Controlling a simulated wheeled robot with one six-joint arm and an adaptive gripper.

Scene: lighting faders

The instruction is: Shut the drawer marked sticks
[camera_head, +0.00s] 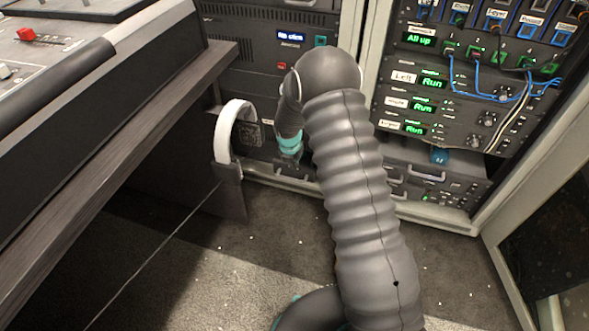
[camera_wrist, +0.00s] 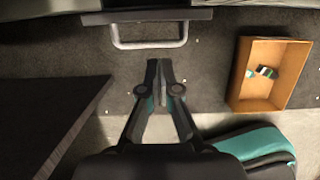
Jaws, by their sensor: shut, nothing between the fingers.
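My gripper (camera_head: 291,158) points down in front of the low part of the equipment rack. In the wrist view my gripper (camera_wrist: 166,64) has its fingers together, with nothing held between them. A dark drawer front (camera_wrist: 148,15) with a pale metal bar handle (camera_wrist: 150,44) lies just ahead of the fingertips, near the top of that view. The fingertips look apart from the handle, though their height difference is hard to judge. No mark reading sticks is legible, and my arm hides part of the rack's lower row in the head view.
A wooden desk edge (camera_head: 120,140) with headphones (camera_head: 224,140) hanging beside it stands at left. An open cardboard-coloured box (camera_wrist: 245,105) with small items is on the carpet at right in the wrist view. Blue cables (camera_head: 490,98) hang on the right rack.

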